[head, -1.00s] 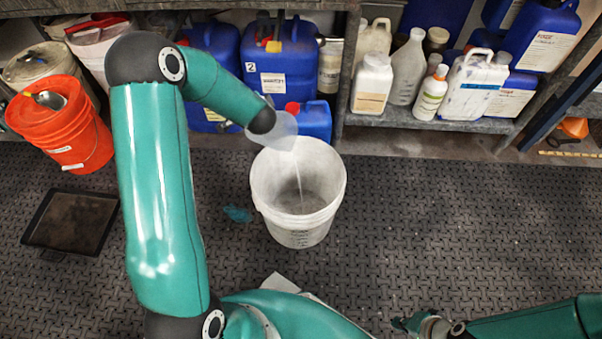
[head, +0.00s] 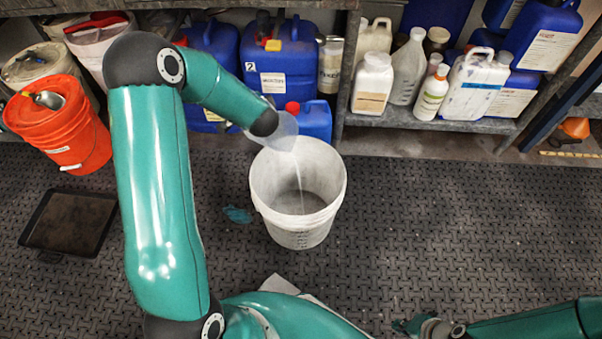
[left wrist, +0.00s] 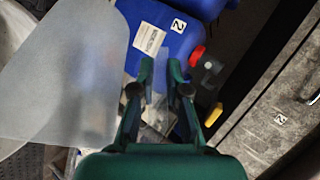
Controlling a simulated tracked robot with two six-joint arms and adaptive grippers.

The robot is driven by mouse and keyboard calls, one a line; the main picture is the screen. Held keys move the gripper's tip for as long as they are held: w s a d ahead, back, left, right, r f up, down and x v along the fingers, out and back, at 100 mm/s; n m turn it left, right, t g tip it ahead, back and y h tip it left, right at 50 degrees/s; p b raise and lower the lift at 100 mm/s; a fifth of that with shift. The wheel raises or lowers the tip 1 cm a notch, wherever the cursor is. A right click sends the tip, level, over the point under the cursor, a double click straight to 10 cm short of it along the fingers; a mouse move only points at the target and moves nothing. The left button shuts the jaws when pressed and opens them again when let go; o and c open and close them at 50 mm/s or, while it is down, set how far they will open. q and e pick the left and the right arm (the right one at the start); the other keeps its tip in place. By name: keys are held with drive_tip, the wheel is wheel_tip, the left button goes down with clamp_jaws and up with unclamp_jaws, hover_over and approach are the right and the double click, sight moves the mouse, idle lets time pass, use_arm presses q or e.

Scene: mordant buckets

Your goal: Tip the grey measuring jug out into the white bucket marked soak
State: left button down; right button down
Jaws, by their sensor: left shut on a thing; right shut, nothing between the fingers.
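The translucent grey measuring jug (head: 284,128) is tipped over the back rim of the white bucket (head: 302,237). A thin pale stream falls from it into the bucket, which stands upright on the floor mat. Dark marks show on the bucket's front, too small to read. My left gripper (left wrist: 160,78) is shut on the jug's handle; the jug's body (left wrist: 65,75) fills the left of the left wrist view. In the head view my left arm hides this gripper. My right gripper (head: 422,327) is shut and empty, low at the right, well away from the bucket.
Blue canisters (head: 278,65) stand close behind the bucket. White bottles (head: 372,85) line the shelf at right. The mat right of the bucket is clear.

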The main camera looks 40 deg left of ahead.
use_arm(q)
drive_tip(key=shift+s+d+r+y+b, duration=0.15)
drive_tip(key=shift+d+y+b, duration=0.25)
drive_tip(key=shift+b, duration=0.95)
idle(1.0)
drive_tip(key=shift+s+d+r+m+t+y+b, duration=0.15)
drive_tip(key=shift+d+m+t+y+b, duration=0.3)
drive_tip(key=shift+d+y+b, duration=0.45)
idle(2.7)
drive_tip(key=shift+s+d+r+t+y, duration=0.15)
drive_tip(key=shift+d+r+t, duration=0.1)
drive_tip(key=shift+d, duration=0.45)
drive_tip(key=shift+s+d+r+t+y, duration=0.15)
drive_tip(key=shift+d+r, duration=0.1)
drive_tip(key=shift+d, duration=0.4)
idle(0.7)
